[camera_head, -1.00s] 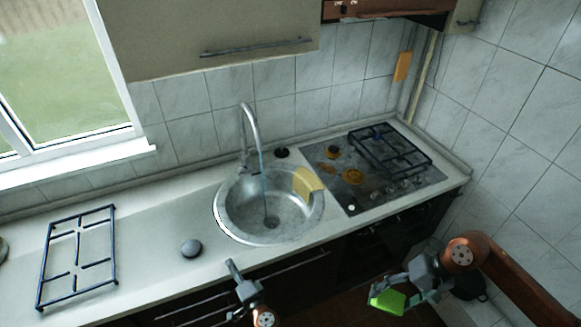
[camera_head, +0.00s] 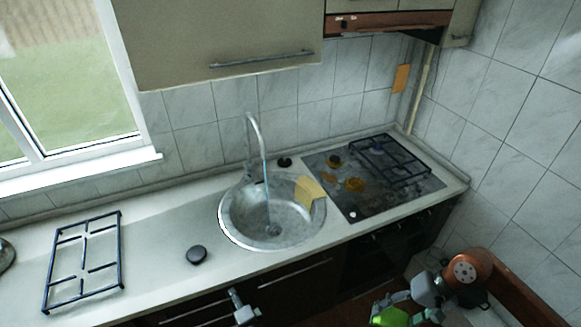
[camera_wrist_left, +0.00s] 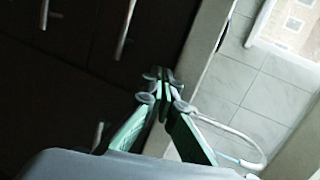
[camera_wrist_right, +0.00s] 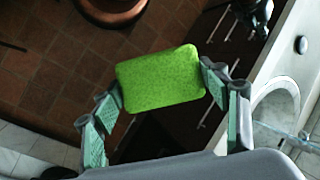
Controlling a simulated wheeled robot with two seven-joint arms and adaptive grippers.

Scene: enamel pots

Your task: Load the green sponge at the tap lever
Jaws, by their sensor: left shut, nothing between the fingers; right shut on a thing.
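The green sponge (camera_wrist_right: 160,78) is held between the fingers of my right gripper (camera_wrist_right: 162,92), in front of the counter and above the floor. In the head view the sponge (camera_head: 390,317) shows at the bottom edge, partly cut off. My left gripper (camera_head: 238,296) is shut and empty in front of the cabinets, below the sink; its closed fingertips (camera_wrist_left: 163,80) show in the left wrist view. The tap (camera_head: 257,140) stands behind the round sink (camera_head: 235,225), with a thin stream of water running into the bowl. The tap lever is too small to make out clearly.
A yellow cloth (camera_head: 309,192) hangs over the sink's right rim. A loose burner grate (camera_head: 85,262) and a dark round knob-like thing (camera_head: 197,254) lie on the counter to the left. The stained hob (camera_head: 345,195) is to the right, with another grate (camera_head: 392,160) on it.

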